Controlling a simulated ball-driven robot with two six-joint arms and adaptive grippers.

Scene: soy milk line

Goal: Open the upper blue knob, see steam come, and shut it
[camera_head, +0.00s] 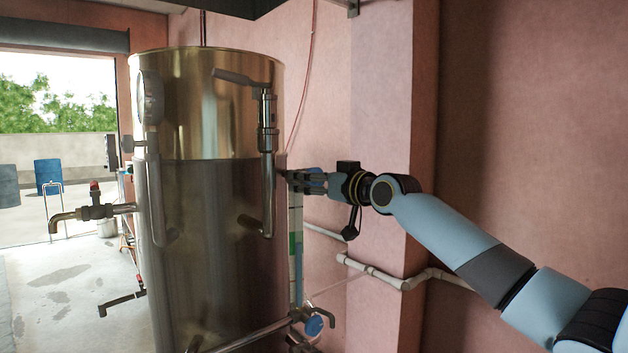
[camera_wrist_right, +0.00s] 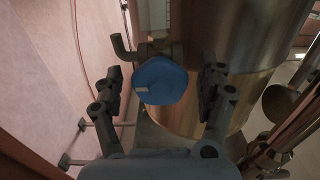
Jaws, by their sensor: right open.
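In the right wrist view a round blue knob (camera_wrist_right: 160,80) with a small white mark on its face sits between the two fingers of my right gripper (camera_wrist_right: 160,82). A finger stands on each side, apart from the knob. In the head view my right gripper (camera_head: 292,180) reaches in from the right to the right side of the tall metal tank (camera_head: 215,260), at mid height, and I cannot make out the upper knob there. A lower blue knob (camera_head: 314,325) shows near the tank's bottom right. I see no steam. My left gripper is out of view.
A bent metal outlet (camera_wrist_right: 122,47) sticks out beside the knob. A lever valve with a vertical pipe (camera_head: 267,150) stands on the tank's front. A wall pillar (camera_head: 380,100) and white pipes (camera_head: 380,277) lie behind my right arm. Open floor (camera_head: 60,290) shows at left.

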